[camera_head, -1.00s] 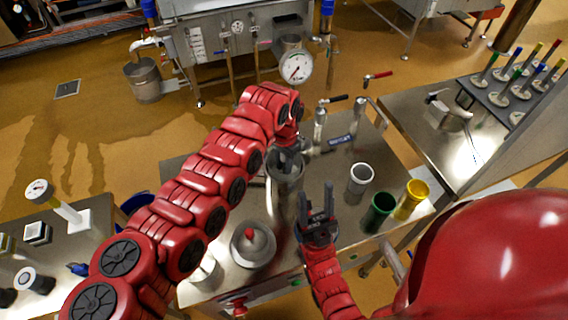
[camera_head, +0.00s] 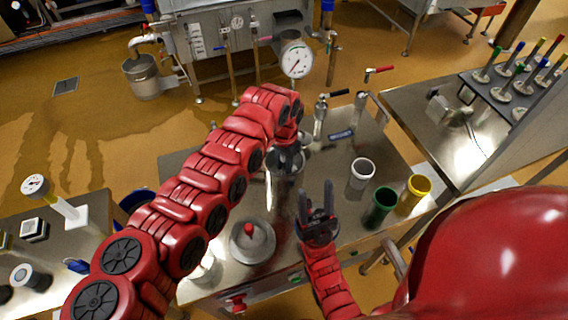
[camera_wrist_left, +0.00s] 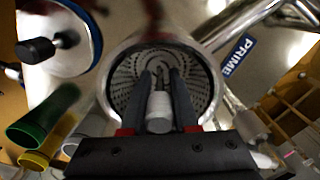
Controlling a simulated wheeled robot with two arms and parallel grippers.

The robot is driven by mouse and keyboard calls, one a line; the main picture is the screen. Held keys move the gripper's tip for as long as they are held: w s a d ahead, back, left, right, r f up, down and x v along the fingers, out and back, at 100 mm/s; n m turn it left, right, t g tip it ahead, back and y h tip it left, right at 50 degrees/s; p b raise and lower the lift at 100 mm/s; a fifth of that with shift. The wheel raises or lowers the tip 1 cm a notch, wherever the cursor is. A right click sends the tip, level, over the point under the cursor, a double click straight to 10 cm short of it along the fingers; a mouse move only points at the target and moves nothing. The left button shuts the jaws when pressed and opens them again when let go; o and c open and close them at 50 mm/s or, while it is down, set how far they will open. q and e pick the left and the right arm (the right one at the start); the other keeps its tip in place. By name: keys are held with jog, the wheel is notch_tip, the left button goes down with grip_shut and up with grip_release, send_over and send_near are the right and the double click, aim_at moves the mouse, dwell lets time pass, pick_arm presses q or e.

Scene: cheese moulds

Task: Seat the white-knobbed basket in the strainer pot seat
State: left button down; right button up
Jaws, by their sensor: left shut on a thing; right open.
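My left gripper (camera_head: 286,160) points down over the tall metal strainer pot (camera_head: 281,190) near the middle of the steel table. In the left wrist view its two dark fingers (camera_wrist_left: 160,100) are shut on the white knob (camera_wrist_left: 159,108). The basket's perforated metal (camera_wrist_left: 128,80) shows around and beyond the fingers, ringed by a bright metal rim (camera_wrist_left: 108,92). The fingers hide part of the basket, and I cannot tell how deep it sits. My right gripper (camera_head: 317,205) is open and empty, fingers up, to the right of the pot.
A lid with a red knob (camera_head: 251,241) stands left of my right gripper. A white-grey cup (camera_head: 361,177), a green cup (camera_head: 380,207) and a yellow cup (camera_head: 413,194) stand on the right. Valve handles and a gauge (camera_head: 296,60) rise behind the pot.

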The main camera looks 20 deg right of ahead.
aim_at(284, 158)
pick_arm(q)
jog(key=shift+f+b, duration=1.55)
jog(key=shift+f, duration=0.8)
jog(key=c, duration=0.6)
grip_release()
notch_tip(284, 158, up, 8)
jog(key=p, duration=0.4)
jog(key=shift+w, duration=0.1)
notch_tip(284, 158, up, 10)
jog(key=shift+f+p, duration=0.25)
jog(key=shift+p, duration=0.45)
